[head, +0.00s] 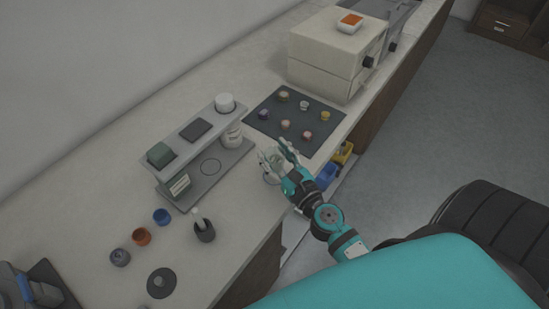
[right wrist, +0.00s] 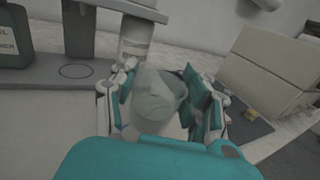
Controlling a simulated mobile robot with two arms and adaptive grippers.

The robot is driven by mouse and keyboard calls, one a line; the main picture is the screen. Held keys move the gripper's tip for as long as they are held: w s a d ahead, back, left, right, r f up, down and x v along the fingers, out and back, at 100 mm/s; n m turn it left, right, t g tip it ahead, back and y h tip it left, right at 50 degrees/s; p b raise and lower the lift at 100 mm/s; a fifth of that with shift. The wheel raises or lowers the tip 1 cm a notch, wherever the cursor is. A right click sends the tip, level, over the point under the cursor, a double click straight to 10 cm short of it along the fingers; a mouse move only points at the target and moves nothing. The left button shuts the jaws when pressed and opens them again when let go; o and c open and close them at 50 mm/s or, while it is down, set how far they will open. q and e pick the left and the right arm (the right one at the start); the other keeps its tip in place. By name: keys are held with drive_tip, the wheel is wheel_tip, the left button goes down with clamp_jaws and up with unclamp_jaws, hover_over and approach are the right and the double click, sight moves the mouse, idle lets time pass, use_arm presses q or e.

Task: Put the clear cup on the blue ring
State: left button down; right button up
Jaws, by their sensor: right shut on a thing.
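The clear cup (right wrist: 158,98) is held between the fingers of my right gripper (right wrist: 160,90) in the right wrist view, and it looks tilted. In the head view my right gripper (head: 275,160) is over the counter, between the shelf stand and the dark mat. The cup is faint there and partly hidden by the fingers. The blue ring (head: 161,216) sits on the counter at the lower left of the head view, well apart from the cup. It is small, and its top looks open. My left gripper is not in view.
An orange ring (head: 141,236), a grey-purple ring (head: 120,257) and a dark pot (head: 204,232) stand near the blue ring. A dark mat (head: 267,127) holds several small pieces. A beige box (head: 325,62) stands behind.

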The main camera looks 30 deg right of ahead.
sight(279, 170)
wheel_tip(279, 170, down, 4)
drive_tip(key=b, duration=0.3)
drive_tip(key=shift+r+b, duration=0.15)
drive_tip(key=shift+b, duration=0.15)
drive_tip(key=shift+r, duration=0.1)
drive_tip(key=o, duration=1.1)
drive_tip(key=shift+o, duration=0.2)
